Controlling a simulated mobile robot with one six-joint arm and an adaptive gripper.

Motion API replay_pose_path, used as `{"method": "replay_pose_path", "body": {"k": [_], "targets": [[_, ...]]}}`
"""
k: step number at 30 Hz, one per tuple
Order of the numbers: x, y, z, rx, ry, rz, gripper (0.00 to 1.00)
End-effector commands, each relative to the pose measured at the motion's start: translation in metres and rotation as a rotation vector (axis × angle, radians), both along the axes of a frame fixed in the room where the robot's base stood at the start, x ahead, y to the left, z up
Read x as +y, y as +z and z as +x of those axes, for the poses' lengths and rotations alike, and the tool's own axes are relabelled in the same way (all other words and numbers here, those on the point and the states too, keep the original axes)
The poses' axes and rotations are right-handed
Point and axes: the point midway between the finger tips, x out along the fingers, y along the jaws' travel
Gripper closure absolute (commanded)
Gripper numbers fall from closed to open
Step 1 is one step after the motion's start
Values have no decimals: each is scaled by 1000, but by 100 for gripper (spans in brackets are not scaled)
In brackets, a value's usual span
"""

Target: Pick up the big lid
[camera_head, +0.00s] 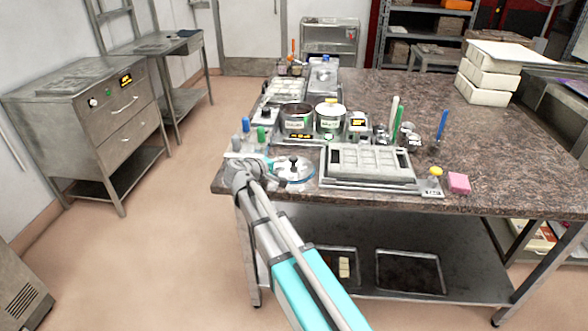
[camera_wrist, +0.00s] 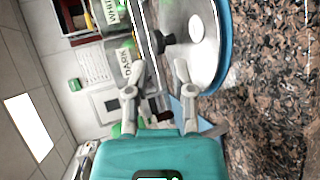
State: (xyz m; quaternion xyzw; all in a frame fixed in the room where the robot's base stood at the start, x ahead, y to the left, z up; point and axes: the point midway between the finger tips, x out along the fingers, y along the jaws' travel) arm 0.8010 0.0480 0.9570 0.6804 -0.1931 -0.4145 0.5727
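The big lid (camera_head: 296,174) is a round, clear or shiny lid with a blue rim and a dark knob. It lies flat, knob up, at the near left of the stone-topped table. It also shows in the wrist view (camera_wrist: 196,55), cut off by the top edge, with its black knob (camera_wrist: 165,43) pointing left in that turned picture. My gripper (camera_wrist: 160,66) is open and empty. The knob is just beyond the fingertips, roughly in line with the gap between them. In the head view my gripper (camera_head: 277,161) is low beside the lid, on its left.
Right of the lid is a grey mould tray (camera_head: 370,182). Several coloured bottles (camera_head: 261,135) stand close behind my gripper. The table's right part is mostly free.

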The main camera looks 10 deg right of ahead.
Motion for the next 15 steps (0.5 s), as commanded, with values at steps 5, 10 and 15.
{"method": "replay_pose_path", "body": {"k": [5, 10, 15], "targets": [[-1, -1, 1, 0, -1, 0, 69], [-9, -5, 8, 0, -2, 0, 69], [-24, -12, 20, -1, -4, 1, 69]]}}
